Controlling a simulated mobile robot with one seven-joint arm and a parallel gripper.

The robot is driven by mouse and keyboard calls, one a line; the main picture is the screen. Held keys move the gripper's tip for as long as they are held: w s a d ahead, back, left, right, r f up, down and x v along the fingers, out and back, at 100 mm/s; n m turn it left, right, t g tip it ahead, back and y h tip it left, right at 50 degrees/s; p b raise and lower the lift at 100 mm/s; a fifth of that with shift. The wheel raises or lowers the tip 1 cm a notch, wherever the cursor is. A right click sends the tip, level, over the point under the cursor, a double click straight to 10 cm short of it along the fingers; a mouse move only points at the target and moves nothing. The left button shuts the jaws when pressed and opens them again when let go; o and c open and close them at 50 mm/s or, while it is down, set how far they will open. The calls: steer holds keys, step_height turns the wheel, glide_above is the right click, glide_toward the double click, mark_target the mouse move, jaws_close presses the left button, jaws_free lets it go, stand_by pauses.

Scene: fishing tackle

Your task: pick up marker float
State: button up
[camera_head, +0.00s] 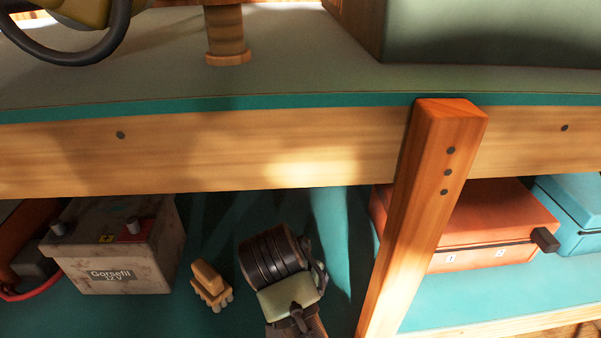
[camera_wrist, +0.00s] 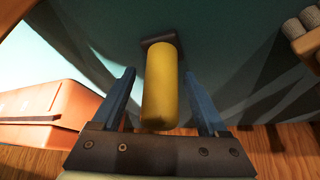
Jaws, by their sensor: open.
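The marker float (camera_wrist: 160,88) shows in the wrist view as a yellow, rounded cylinder with a dark block at its far end. It lies in the space between the two blue fingers of my gripper (camera_wrist: 163,88). The gripper is open, with one finger on each side of the float. A dark gap shows between the float and each finger, so neither appears to press on it. I cannot make out the float in the head view.
Under the wooden table beam (camera_head: 250,155) is a teal lower shelf (camera_head: 470,295). It holds a grey battery (camera_head: 125,250), a small wooden piece (camera_head: 211,287) and an orange box (camera_head: 490,225). A wooden post (camera_head: 415,220) stands in front. The orange box (camera_wrist: 50,110) also shows in the wrist view.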

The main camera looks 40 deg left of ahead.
steer(key=shift+c, duration=0.3)
jaws_close()
steer(key=shift+r, duration=0.15)
steer(key=shift+r+b, duration=0.3)
steer(key=shift+r, duration=0.2)
step_height(320, 180, up, 2)
steer(key=shift+a+r+b, duration=0.1)
steer(key=shift+r+b, duration=0.1)
steer(key=shift+b, duration=0.25)
steer(key=s+d+p, duration=0.2)
steer(key=s+d, duration=0.1)
steer(key=s, duration=0.4)
steer(key=s+d+p, duration=0.3)
steer(key=s+d, duration=0.1)
steer(key=s, duration=0.3)
steer(key=shift+r, duration=0.45)
